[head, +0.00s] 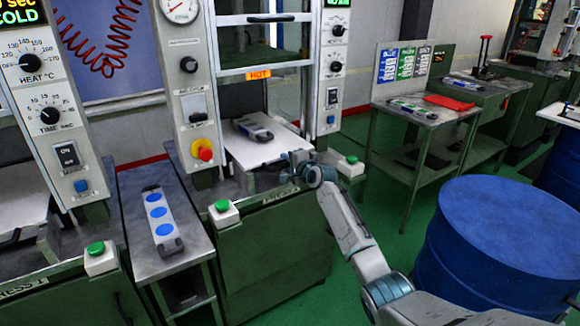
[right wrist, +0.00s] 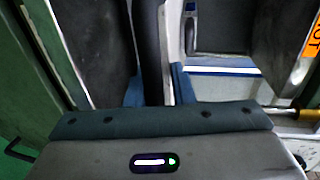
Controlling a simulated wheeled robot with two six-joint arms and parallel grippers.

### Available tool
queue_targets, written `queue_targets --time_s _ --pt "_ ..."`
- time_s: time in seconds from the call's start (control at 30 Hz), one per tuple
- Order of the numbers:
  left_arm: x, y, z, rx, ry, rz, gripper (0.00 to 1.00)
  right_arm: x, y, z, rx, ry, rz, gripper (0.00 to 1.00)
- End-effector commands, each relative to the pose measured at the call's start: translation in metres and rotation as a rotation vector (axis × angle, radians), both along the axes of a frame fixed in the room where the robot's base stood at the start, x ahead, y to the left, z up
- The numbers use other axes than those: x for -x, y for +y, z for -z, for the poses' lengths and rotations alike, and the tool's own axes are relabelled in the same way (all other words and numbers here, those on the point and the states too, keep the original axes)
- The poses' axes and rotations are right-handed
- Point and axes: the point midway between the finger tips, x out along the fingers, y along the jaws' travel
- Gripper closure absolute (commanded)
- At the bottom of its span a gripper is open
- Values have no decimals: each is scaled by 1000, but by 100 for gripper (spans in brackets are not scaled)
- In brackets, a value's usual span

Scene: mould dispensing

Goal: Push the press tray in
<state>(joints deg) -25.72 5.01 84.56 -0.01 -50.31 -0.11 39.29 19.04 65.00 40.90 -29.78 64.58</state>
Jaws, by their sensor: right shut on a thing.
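The press tray (head: 246,154) is a pale flat plate that sticks out of the front opening of the middle press. A grey mould (head: 253,130) lies on it towards the back. My right gripper (head: 296,163) is at the tray's front edge, near its right corner, and is shut on the tray's front. The exact grip is hidden by the gripper in the head view. My left gripper is not in view.
A green button box (head: 351,166) stands right of the tray, and another (head: 223,211) stands left of it. A mould with blue discs (head: 157,218) lies on a side table. A blue drum (head: 505,235) stands at the right. An orange HOT sign (head: 259,74) hangs above the opening.

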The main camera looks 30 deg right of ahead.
Motion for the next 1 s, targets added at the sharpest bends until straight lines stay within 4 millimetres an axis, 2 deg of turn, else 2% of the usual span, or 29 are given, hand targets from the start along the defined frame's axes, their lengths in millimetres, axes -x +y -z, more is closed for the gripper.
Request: queue_targets --time_s 0.03,0.33,0.37,0.4,1.0 --pt "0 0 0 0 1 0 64 1 1 9 -1 16 -2 100" --pt "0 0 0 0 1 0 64 1 1 9 -1 17 -2 100" --pt "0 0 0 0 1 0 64 1 1 9 -1 17 -2 73" --pt "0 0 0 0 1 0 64 1 1 9 -1 16 -2 65" --pt "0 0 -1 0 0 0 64 2 -1 2 0 5 0 64"
